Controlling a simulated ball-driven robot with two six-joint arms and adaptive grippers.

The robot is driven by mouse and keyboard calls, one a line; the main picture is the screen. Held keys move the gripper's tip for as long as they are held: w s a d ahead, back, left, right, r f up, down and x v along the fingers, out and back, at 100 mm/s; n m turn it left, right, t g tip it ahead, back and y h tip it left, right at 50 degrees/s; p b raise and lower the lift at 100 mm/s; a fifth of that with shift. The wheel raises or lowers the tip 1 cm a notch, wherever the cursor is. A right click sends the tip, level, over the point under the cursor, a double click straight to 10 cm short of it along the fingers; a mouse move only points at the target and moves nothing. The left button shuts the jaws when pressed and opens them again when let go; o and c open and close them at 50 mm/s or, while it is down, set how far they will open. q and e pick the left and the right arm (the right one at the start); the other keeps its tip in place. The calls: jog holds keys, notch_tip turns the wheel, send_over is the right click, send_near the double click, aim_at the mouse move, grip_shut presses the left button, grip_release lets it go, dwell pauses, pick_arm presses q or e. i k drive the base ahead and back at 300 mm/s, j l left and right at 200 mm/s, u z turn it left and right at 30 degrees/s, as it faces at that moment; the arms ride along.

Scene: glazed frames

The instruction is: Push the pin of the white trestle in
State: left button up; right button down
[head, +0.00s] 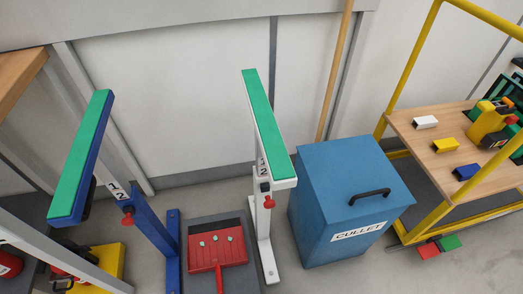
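The white trestle (261,225) stands in the middle of the head view, with a long green padded top (265,120). Its upright carries a label with a visible 2. Below that are a small black part and a red pin (268,203) whose knob stands out at the front of the upright. How deep the pin sits cannot be made out. A blue trestle (153,225) with a green top (82,155) and its own red pin (127,220) stands to the left. Neither of my grippers is in view.
A blue CULLET bin (345,195) stands close right of the white trestle. A red dustpan (216,247) with pale bits lies on a dark mat (196,228) between the trestles. A yellow-framed cart (437,160) stands at right. A wooden pole (334,75) leans on the wall.

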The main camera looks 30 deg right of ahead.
aim_at(269, 204)
jog(key=z, duration=0.8)
